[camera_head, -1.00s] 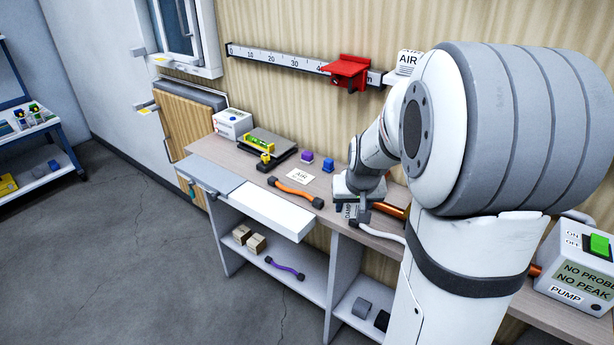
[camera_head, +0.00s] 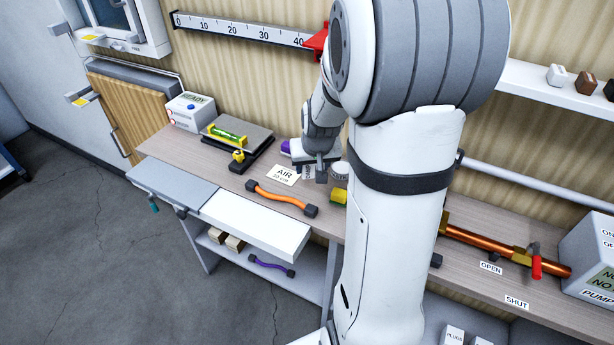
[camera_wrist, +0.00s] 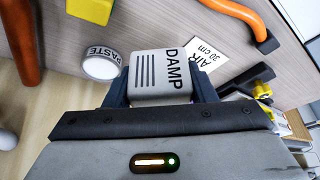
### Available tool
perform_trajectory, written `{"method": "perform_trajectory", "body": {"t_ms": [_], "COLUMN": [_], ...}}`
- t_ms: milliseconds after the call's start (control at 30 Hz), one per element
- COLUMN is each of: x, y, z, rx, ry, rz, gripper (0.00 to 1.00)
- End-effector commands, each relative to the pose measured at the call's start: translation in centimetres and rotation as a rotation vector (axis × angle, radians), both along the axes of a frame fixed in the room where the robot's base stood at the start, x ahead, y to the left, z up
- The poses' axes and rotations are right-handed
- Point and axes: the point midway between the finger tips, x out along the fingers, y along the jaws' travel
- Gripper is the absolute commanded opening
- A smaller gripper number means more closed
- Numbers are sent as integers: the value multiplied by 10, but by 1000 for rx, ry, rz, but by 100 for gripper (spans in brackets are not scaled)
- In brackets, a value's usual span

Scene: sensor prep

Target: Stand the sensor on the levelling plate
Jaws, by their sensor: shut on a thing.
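My gripper (camera_wrist: 158,92) is shut on the sensor (camera_wrist: 160,75), a pale grey block lettered DAMP with dark stripes on its face. In the head view my gripper (camera_head: 318,172) is over the bench, right of the levelling plate and just behind the AIR card; my arm and gripper hide most of the sensor there. The levelling plate (camera_head: 256,138) is a grey slab on a dark base at the back left of the bench. A green and yellow spirit level (camera_head: 228,136) lies on it. A yellow knob (camera_head: 238,156) stands at its front edge.
An AIR 30 cm card (camera_head: 285,175) and an orange hose (camera_head: 280,198) lie on the bench. A PASTE tin (camera_wrist: 100,66) and a yellow block (camera_head: 339,197) are near my gripper. A purple object (camera_head: 286,147) is beside it. A white box (camera_head: 192,112) stands behind the plate.

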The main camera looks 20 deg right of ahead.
Motion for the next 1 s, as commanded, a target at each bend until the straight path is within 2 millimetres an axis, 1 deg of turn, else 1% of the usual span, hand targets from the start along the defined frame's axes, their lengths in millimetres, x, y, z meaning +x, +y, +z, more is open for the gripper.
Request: {"method": "perform_trajectory", "body": {"t_ms": [33, 167, 400, 500, 700, 833, 867, 1000], "x": [-1, 0, 0, 0, 0, 0, 0, 0], "y": [0, -1, -1, -1, -1, -1, -1, -1], "z": [-8, -19, -52, -56, -56, -60, -59, -58], "rx": [1, 0, 1, 0, 0, 0, 0, 0], "ry": [3, 0, 1, 0, -1, -1, -1, -1], "rz": [-1, -1, -2, -2, -2, -2, -2, -2], "gripper": [27, 27, 27, 27, 27, 27, 52, 64]}}
